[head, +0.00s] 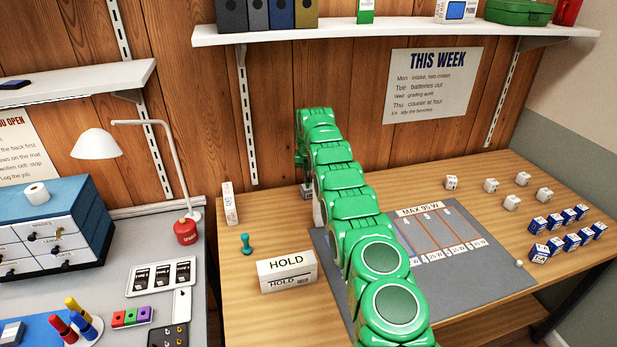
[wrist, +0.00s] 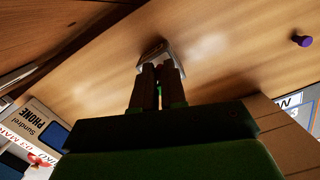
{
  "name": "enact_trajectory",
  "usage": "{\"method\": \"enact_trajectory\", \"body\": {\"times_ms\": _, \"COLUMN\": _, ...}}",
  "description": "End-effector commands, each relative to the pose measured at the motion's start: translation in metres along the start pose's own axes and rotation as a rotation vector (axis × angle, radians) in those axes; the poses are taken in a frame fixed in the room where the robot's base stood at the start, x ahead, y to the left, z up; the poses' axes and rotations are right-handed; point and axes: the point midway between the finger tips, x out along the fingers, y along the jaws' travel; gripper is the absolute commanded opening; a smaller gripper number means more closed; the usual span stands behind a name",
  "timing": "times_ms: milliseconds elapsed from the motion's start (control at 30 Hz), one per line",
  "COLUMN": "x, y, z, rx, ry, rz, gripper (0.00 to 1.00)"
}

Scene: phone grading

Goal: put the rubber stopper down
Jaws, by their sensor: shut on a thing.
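My gripper (wrist: 160,75) is shut on a small pale grey piece, the rubber stopper (wrist: 153,52), seen in the wrist view just past the fingertips. The fingers hide part of it, and its full shape does not show. It is close to a wood surface, and I cannot tell whether it touches. In the head view my green arm reaches over the wooden table (head: 240,308) and its end (head: 305,188) hangs toward the back, by the wood wall. The arm hides most of the gripper there.
A teal peg-like piece (head: 246,243) and a white HOLD block (head: 287,272) stand left of my arm. A grey mat (head: 480,278) with a MAX 95 W board (head: 432,238) lies to the right, with white and blue cubes beyond. A shelf (head: 400,28) hangs above.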

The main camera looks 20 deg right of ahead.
Motion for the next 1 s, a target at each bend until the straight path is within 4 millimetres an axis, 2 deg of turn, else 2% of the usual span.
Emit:
{"method": "enact_trajectory", "body": {"times_ms": 433, "x": 0.0061, "y": -0.0002, "z": -0.0006, "rx": 0.0, "ry": -0.001, "rz": 0.0, "gripper": 0.0}}
{"method": "enact_trajectory", "body": {"times_ms": 467, "x": 0.0058, "y": -0.0001, "z": -0.0005, "rx": 0.0, "ry": -0.001, "rz": 0.0, "gripper": 0.16}}
{"method": "enact_trajectory", "body": {"times_ms": 600, "x": 0.0056, "y": -0.0001, "z": -0.0005, "rx": 0.0, "ry": -0.001, "rz": 0.0, "gripper": 0.37}}
{"method": "enact_trajectory", "body": {"times_ms": 867, "x": 0.0053, "y": -0.0001, "z": -0.0004, "rx": 0.0, "ry": -0.001, "rz": 0.0, "gripper": 0.37}}
{"method": "enact_trajectory", "body": {"times_ms": 1000, "x": -0.0012, "y": -0.0003, "z": 0.0003, "rx": 0.001, "ry": -0.002, "rz": 0.0, "gripper": 0.37}}
